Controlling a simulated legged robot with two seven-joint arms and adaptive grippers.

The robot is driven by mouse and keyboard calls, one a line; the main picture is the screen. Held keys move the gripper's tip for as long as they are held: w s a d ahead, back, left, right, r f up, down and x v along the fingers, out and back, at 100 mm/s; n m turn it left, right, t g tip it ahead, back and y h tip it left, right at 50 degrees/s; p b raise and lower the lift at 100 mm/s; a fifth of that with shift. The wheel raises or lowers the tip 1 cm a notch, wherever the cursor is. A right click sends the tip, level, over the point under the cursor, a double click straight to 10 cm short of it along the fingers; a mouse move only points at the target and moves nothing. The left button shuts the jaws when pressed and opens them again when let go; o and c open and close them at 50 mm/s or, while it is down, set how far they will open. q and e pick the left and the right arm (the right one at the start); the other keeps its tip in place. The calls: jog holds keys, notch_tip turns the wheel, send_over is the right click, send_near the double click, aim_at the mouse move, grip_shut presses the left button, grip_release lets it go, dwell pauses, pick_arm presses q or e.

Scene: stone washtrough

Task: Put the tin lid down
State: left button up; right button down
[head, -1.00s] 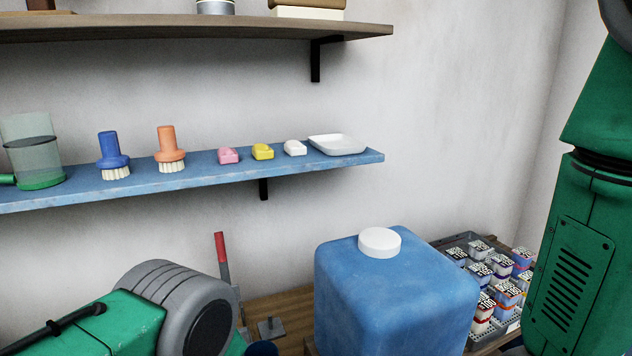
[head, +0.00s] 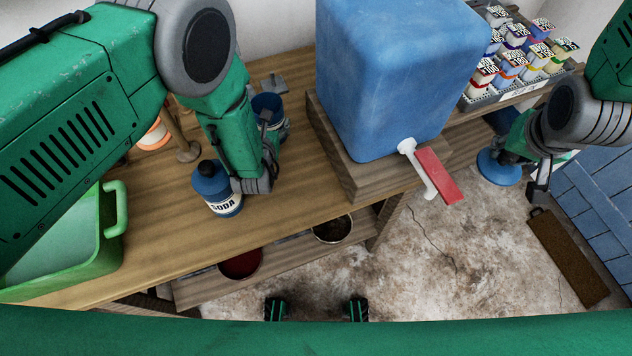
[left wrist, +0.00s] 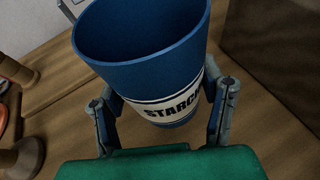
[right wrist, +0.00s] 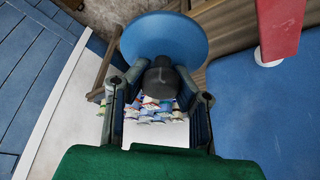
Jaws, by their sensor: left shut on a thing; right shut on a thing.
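The tin lid (head: 497,168) is a blue disc with a dark knob, seen large in the right wrist view (right wrist: 165,35). My right gripper (head: 518,160) is shut on its knob and holds it in the air, right of the bench and over the floor. The starch tin (left wrist: 140,50) is blue, open-topped, with a white STARCH band. My left gripper (left wrist: 165,92) is shut around its sides. In the head view this tin (head: 267,105) stands on the bench, partly hidden by my left arm. Whether it touches the bench is unclear.
A lidded SODA tin (head: 218,190) stands on the bench (head: 290,185) close to my left arm. A blue tank (head: 385,75) with a red-handled tap (head: 438,178) stands on a wooden block. A tray of small labelled containers (head: 505,95) is at back right. A green tub (head: 85,245) is front left.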

jog(key=s+d+f+m, duration=0.2)
jog(key=s+d+f, duration=0.1)
jog(key=d, duration=0.2)
jog(key=s+a+f+n+y, duration=0.2)
jog(key=s+a+f+n, duration=0.6)
jog(key=s+f, duration=0.15)
jog(key=s+a+f+n+g+y, duration=0.35)
jog(key=s+a+n, duration=0.55)
jog(key=a+n, duration=0.5)
jog(key=w+a+m+t, duration=0.2)
jog(key=w+a+m, duration=0.2)
jog(key=w+a, duration=0.95)
jog(key=w+a+r+m+t+h, duration=0.1)
jog(key=w+a+r+m+h, duration=0.15)
jog(key=w+m, duration=0.4)
jog(key=w+a+r+m+t+h, duration=0.1)
jog(key=w+a+r+m+h, duration=0.2)
jog(key=w+m, duration=0.35)
jog(key=shift+y, duration=0.6)
jog(key=f, duration=0.9)
jog(key=shift+w, duration=0.25)
